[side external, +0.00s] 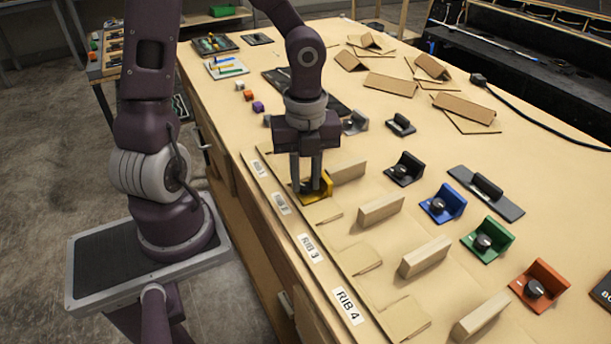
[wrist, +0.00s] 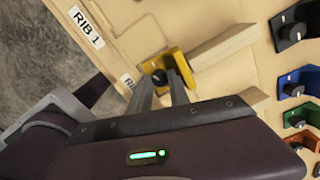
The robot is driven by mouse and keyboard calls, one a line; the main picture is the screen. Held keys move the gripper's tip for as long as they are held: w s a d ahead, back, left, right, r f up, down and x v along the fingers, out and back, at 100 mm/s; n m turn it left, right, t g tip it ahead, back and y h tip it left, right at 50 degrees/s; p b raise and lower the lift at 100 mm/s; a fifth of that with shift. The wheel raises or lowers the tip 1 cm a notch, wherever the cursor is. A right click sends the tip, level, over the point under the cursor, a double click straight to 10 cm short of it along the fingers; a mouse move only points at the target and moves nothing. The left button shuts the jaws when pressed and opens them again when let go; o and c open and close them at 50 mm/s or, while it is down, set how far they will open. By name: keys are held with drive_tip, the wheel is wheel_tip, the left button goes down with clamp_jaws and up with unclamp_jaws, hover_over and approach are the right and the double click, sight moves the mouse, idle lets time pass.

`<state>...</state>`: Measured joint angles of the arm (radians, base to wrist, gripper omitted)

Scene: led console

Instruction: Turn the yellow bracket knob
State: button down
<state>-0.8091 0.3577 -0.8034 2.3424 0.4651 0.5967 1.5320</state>
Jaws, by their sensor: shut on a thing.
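The yellow bracket (side external: 325,188) stands near the front edge of the table, beside a wooden block. My gripper (side external: 306,188) points straight down at it, with its fingers at the bracket's dark knob. In the wrist view the yellow bracket (wrist: 178,61) is at the top centre, and its dark knob (wrist: 159,77) shows between the tips of my gripper (wrist: 160,80). The fingers are close together and shut on the knob. In the side view the fingers hide most of the knob.
Blue (side external: 443,204), green (side external: 488,239), orange (side external: 540,285) and black (side external: 405,169) brackets with knobs stand to the right. Wooden blocks (side external: 382,209) stand along the ribs. Labels such as RIB 3 (side external: 310,248) line the front edge. Cardboard pieces (side external: 391,84) lie at the back.

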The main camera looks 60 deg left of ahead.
sight(305, 185)
drive_tip(key=m, duration=0.4)
drive_tip(key=shift+w+m, duration=0.1)
drive_tip(key=shift+m, duration=0.7)
idle(0.3)
drive_tip(key=c, duration=1.5)
unclamp_jaws()
drive_tip(key=shift+r, duration=0.15)
wheel_tip(305, 185, up, 6)
drive_tip(key=shift+f, duration=0.1)
drive_tip(key=shift+r, duration=0.55)
